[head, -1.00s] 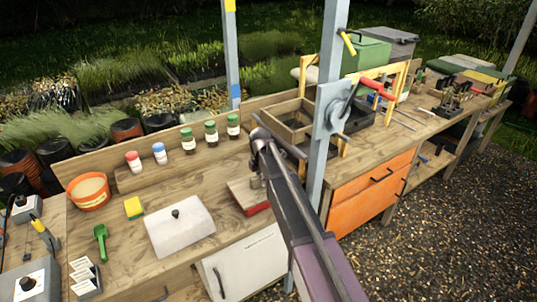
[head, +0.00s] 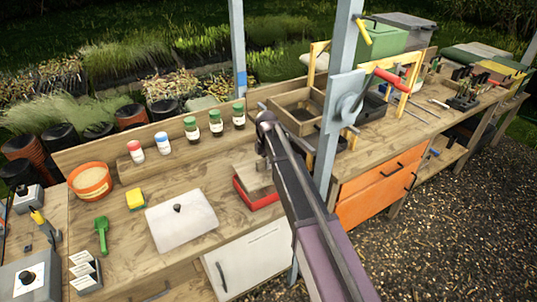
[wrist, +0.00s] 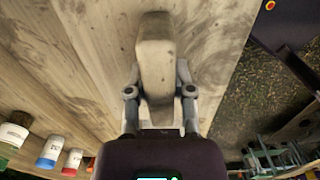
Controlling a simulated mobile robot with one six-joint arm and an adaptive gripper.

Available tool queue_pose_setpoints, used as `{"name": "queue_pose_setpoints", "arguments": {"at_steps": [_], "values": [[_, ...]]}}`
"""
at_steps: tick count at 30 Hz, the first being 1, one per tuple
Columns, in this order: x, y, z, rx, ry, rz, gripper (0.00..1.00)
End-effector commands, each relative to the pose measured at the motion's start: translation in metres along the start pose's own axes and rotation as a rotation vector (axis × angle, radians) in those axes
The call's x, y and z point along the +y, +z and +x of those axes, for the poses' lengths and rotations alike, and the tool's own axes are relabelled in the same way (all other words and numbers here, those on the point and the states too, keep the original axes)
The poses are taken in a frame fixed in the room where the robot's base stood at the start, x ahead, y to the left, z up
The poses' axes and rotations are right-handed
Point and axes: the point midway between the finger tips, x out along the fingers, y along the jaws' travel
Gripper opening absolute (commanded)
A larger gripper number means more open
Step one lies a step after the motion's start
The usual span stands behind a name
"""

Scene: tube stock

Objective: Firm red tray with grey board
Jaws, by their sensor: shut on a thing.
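The red tray (head: 258,206) sits on the bench near its front edge, with its red rim showing on the left and front. The grey board (head: 253,177) is over the tray, below my gripper (head: 266,150), and hides most of the tray's inside. In the wrist view my gripper (wrist: 159,93) is shut on a grey, worn block, which looks like the grip of the grey board (wrist: 155,55). A pale smudged surface lies beneath it. I cannot tell whether the board touches the tray's contents. The red tray does not show in the wrist view.
A white lid-like plate (head: 181,222) with a dark knob lies left of the tray. Several jars (head: 216,123) stand on a ledge behind. A grey-blue post (head: 333,125) with a red-handled crank stands close right of my arm. Bench space between ledge and plate is clear.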

Motion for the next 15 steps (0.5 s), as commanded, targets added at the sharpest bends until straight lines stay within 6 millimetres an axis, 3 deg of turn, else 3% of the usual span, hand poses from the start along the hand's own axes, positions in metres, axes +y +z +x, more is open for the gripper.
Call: {"name": "queue_pose_setpoints", "arguments": {"at_steps": [15], "values": [[-0.001,0.005,-0.040,0.000,0.000,-0.043,0.00]]}}
